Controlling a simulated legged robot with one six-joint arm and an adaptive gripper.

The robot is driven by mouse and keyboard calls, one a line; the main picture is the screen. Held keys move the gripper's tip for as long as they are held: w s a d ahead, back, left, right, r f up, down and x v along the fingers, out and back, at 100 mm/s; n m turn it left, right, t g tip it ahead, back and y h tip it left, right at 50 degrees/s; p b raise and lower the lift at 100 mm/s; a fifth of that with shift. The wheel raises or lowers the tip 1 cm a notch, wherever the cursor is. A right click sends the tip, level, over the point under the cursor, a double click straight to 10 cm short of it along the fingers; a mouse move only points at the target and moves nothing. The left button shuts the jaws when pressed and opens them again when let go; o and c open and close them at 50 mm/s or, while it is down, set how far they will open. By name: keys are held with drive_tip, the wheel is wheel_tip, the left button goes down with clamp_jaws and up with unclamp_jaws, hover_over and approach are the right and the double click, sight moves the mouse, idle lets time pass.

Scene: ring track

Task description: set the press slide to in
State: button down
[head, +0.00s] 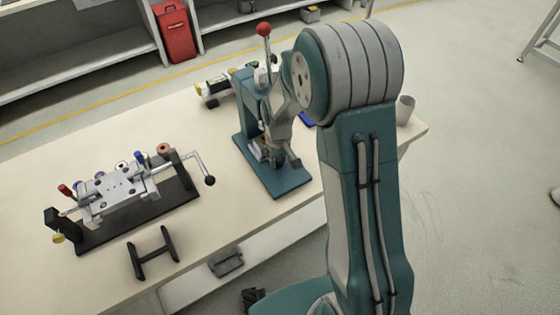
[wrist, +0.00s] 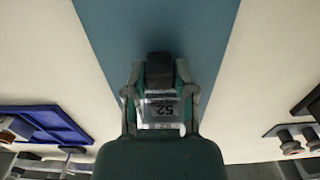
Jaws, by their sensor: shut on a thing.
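The teal press (head: 248,105) stands on the pale table with its lever's red knob (head: 264,29) raised. My gripper (head: 280,155) is low at the front of the press, above its teal base plate (head: 281,184). In the wrist view my gripper (wrist: 160,82) is shut on the press slide, whose dark end block (wrist: 159,66) shows between the fingertips. A pale part marked 52 (wrist: 161,109) lies between the fingers. My arm and fingers hide much of the slide, and I cannot tell how far in it sits.
A clamping fixture (head: 118,190) with a crank (head: 208,178) stands at the left. A black H-shaped stand (head: 153,253) is near the table's front edge. A blue tray (wrist: 45,124) lies beside the press, and a grey cup (head: 405,109) stands at the right end.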

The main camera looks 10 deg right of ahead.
drive_tip(key=shift+c, duration=2.2)
unclamp_jaws()
drive_tip(key=shift+w+a, duration=0.1)
drive_tip(key=shift+w, duration=0.15)
drive_tip(key=shift+s, duration=0.15)
